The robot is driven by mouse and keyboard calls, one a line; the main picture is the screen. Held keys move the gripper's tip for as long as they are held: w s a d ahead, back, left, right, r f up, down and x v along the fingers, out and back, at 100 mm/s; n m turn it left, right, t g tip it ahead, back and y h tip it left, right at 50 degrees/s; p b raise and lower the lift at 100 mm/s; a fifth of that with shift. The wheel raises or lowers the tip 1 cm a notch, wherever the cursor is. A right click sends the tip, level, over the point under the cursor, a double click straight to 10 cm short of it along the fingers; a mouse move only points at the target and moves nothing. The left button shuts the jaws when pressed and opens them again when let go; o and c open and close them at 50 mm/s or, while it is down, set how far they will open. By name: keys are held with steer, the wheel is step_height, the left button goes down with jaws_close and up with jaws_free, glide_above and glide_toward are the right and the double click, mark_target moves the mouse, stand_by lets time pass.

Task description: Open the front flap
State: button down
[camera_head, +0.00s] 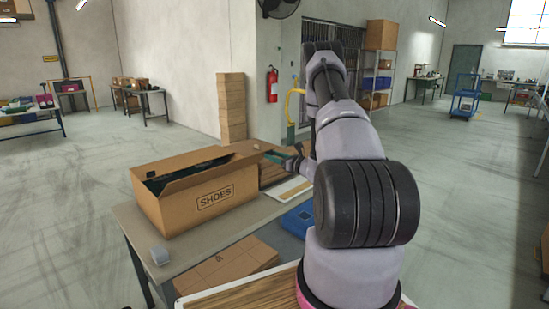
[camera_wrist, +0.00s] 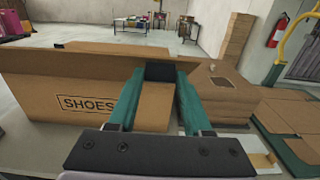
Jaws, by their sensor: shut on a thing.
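The brown cardboard shoe box (camera_head: 190,210), marked SHOES on its long side, stands on the table, its top partly open and dark inside. In the head view a long flap (camera_head: 205,178) slants up over that side. The box also fills the left of the wrist view (camera_wrist: 45,105). My gripper (camera_head: 272,156) is at the right end of the box.
A tall carton stack (camera_head: 231,105) and fire extinguisher (camera_head: 272,85) stand behind.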

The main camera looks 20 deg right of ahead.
steer(key=w+r+g, duration=0.1)
steer(key=r, duration=0.1)
steer(key=w+a+r, duration=0.1)
steer(key=w+r, duration=0.1)
steer(key=w+a+r+g+h, duration=0.1)
steer(key=w+r, duration=0.1)
steer(key=shift+g, duration=0.3)
steer(key=shift+w+r, duration=0.3)
steer(key=shift+w, duration=0.1)
steer(key=shift+c, duration=1.6)
jaws_free()
steer(key=shift+r, duration=0.1)
steer(key=shift+s, duration=0.15)
steer(key=v, duration=1)
steer(key=shift+s, duration=0.3)
steer(key=shift+d, duration=0.15)
